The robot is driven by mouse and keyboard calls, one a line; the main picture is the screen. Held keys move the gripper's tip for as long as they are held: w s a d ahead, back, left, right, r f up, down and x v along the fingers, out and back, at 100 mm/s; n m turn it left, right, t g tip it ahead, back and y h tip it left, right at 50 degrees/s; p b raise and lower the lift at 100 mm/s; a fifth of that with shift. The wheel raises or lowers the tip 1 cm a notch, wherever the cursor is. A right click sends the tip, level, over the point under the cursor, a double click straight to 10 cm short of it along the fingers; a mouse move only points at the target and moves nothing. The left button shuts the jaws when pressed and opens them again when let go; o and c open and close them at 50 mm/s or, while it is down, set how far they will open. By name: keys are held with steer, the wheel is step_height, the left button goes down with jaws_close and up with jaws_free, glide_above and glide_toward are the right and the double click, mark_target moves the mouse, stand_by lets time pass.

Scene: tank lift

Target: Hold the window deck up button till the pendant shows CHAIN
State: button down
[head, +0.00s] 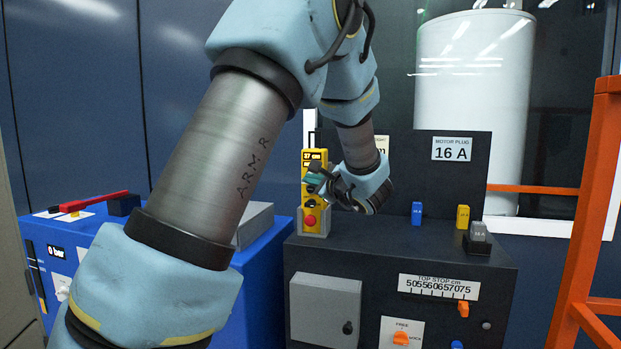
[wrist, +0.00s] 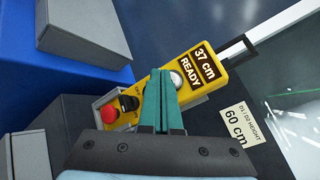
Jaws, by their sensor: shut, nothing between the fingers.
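The yellow pendant (head: 309,157) stands upright in a grey holder on the dark cabinet, and shows close in the wrist view (wrist: 148,86). Its display (wrist: 192,68) reads "37 cm" and "READY". My gripper (head: 317,178) is shut and empty. In the wrist view its teal fingertips (wrist: 159,74) lie over the pendant's middle, beside a pale round button (wrist: 177,78). I cannot tell whether they touch or press it. A red button (wrist: 108,112) and a black control (wrist: 129,102) are at the pendant's lower end. The fingers hide part of the pendant's face and any labels there.
A sign (wrist: 240,125) reading "60 cm" is beside the pendant. Blue (head: 417,212) and yellow (head: 463,215) plugs stand on the dark cabinet (head: 400,262). A blue cabinet (head: 262,262) is at left, an orange frame (head: 590,190) at right. A white tank (head: 472,90) stands behind glass.

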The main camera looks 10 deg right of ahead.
steer(key=shift+w+d, duration=0.3)
steer(key=shift+w, duration=0.15)
stand_by(0.6)
steer(key=shift+s+a+b, duration=0.1)
steer(key=shift+s+b, duration=0.05)
steer(key=shift+b, duration=0.2)
stand_by(3.4)
steer(key=shift+s+a+b, duration=0.4)
steer(key=shift+s, duration=0.25)
steer(key=shift+s, duration=0.1)
steer(key=shift+s+a+b, duration=0.35)
steer(key=shift+s+a, duration=0.05)
steer(key=shift+s, duration=0.3)
steer(key=shift+s+a+b, duration=0.35)
steer(key=shift+s, duration=0.35)
steer(key=shift+s+a+b, duration=0.35)
steer(key=shift+s+a, duration=0.05)
steer(key=shift+s, duration=0.3)
